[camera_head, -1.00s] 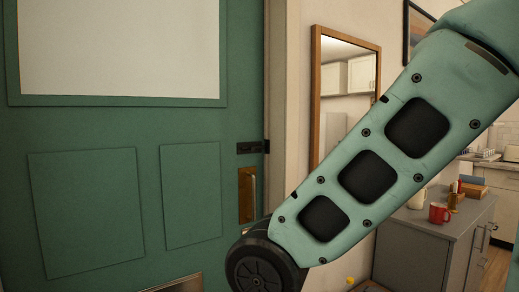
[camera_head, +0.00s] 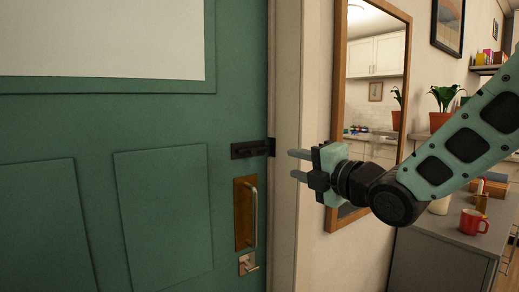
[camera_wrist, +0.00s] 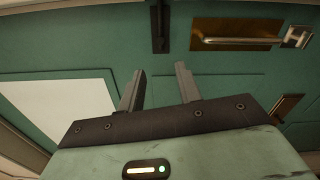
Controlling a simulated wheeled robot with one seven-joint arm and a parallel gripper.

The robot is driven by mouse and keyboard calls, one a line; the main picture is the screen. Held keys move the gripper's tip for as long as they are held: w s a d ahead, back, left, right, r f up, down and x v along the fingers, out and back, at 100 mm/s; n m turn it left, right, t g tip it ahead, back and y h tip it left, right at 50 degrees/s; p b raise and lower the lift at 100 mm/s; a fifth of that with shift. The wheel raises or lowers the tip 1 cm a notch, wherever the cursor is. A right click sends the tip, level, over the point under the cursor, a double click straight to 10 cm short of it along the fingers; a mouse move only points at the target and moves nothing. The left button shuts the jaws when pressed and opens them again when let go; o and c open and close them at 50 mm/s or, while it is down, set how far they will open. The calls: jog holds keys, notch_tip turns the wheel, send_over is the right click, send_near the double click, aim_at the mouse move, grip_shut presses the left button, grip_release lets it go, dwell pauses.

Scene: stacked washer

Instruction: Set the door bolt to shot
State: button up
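The door bolt (camera_head: 250,148) is a small dark fitting on the green door (camera_head: 160,125), near its right edge and above the brass pull handle. In the wrist view the bolt (camera_wrist: 160,25) is a dark bar at the top centre, beyond the fingertips. Whether it is shot or drawn back is too small to tell. My gripper (camera_head: 296,164) is open and empty, its two fingers pointing left toward the door, just right of the bolt and apart from it. In the wrist view both fingers (camera_wrist: 160,84) are spread with nothing between them.
The door frame (camera_head: 286,120) and a wood-framed mirror (camera_head: 340,90) stand to the right. A grey cabinet (camera_head: 440,255) holds a red mug (camera_head: 473,221).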

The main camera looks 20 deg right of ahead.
aim_at(254, 152)
jog(key=p+x, duration=1.5)
jog(key=x, duration=0.2)
jog(key=shift+f, duration=0.1)
jog(key=shift+s, duration=0.1)
